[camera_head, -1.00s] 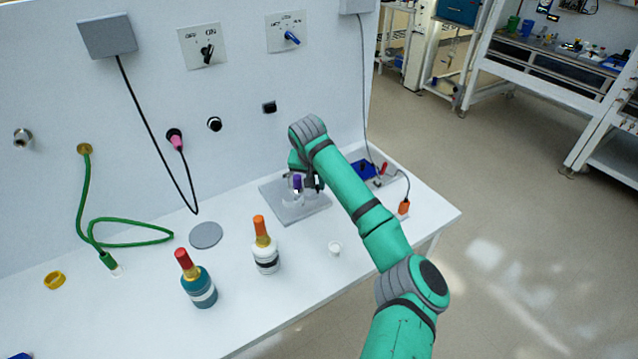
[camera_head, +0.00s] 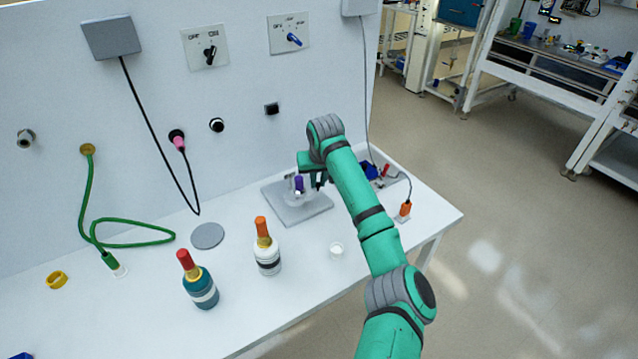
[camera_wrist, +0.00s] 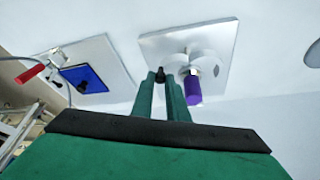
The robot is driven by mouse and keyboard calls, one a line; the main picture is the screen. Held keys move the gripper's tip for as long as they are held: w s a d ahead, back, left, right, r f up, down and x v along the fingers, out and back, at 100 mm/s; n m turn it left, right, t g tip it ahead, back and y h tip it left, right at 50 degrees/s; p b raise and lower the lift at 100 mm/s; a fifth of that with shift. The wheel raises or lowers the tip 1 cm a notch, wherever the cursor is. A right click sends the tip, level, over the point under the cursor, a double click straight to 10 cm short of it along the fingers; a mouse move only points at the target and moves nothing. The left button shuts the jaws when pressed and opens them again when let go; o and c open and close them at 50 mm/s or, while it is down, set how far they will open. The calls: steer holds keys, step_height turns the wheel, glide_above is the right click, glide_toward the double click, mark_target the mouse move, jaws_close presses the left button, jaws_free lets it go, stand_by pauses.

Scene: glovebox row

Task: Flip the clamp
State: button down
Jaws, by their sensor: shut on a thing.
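A fixture with a purple handle (camera_head: 299,184) and a pale metal body stands on a grey plate (camera_head: 302,209). In the wrist view the purple handle (camera_wrist: 192,88) is just right of my fingers, with a small gap. My gripper (camera_head: 318,182) is over the right part of the plate, beside the handle. In the wrist view my gripper (camera_wrist: 160,78) is shut on a small dark piece at the fingertips; what it belongs to is unclear. A red-handled device (camera_wrist: 31,73) beside a blue pad (camera_wrist: 83,79) lies to the left there; I cannot tell which is the clamp.
A green hose (camera_head: 125,244) lies at left. The switch panel wall is behind. A corded orange plug (camera_head: 405,208) is near the right edge.

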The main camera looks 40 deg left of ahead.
steer(key=shift+w+a+n+g+y, duration=0.15)
steer(key=shift+a+n+g, duration=0.35)
steer(key=shift+n, duration=0.75)
steer(key=shift+w+a+n+g+y, duration=0.1)
steer(key=shift+a+n+g+y, duration=0.3)
steer(key=shift+n, duration=0.9)
steer(key=shift+w+a+n+g+y, duration=0.1)
steer(key=shift+a+n+g, duration=0.55)
steer(key=shift+n, duration=0.6)
steer(key=shift+a, duration=0.1)
steer(key=c, duration=1.7)
jaws_free()
steer(key=shift+s, duration=0.1)
steer(key=shift+c, duration=0.2)
